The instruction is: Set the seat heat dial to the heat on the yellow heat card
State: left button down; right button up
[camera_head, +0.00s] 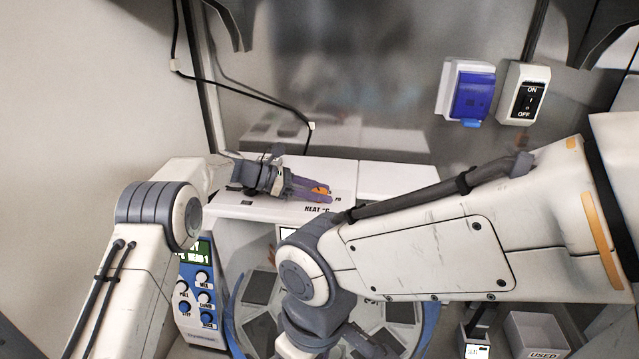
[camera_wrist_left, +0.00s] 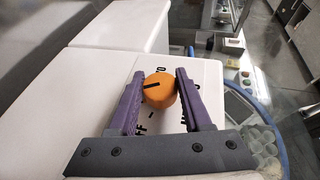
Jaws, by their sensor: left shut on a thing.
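The orange seat heat dial (camera_head: 320,189) sits on top of a white unit (camera_head: 345,175) whose front edge is marked "HEAT °C". My left gripper (camera_head: 312,191) has its purple fingers closed on the dial's two sides. In the left wrist view the dial (camera_wrist_left: 161,92) sits between the fingertips of the gripper (camera_wrist_left: 160,82). Its black pointer line points left in that view. The scale print around it is partly covered by the fingers; part of "OFF" shows at the lower left. The yellow heat card is not visible. My right arm crosses the head view, its fingers not showing.
A blue-rimmed round carousel (camera_head: 232,320) lies below, partly behind my right arm. A blue panel with knobs (camera_head: 203,300) stands at left. A "USED" bin (camera_head: 537,335) is at lower right. A blue-covered box (camera_head: 470,95) and an ON/OFF switch (camera_head: 524,98) are on the wall.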

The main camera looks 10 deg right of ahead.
pick_arm(q)
jog(key=shift+g, duration=0.3)
jog(key=shift+c, duration=1.7)
grip_release()
jog(key=shift+w+a+r, duration=0.1)
jog(key=shift+a+r, duration=0.05)
jog(key=shift+a, duration=0.35)
jog(key=b+v, duration=0.3)
jog(key=v, duration=0.5)
jog(key=shift+a+r, duration=0.15)
jog(key=shift+a, duration=0.1)
jog(key=shift+a+r, duration=0.25)
jog(key=shift+a, duration=0.15)
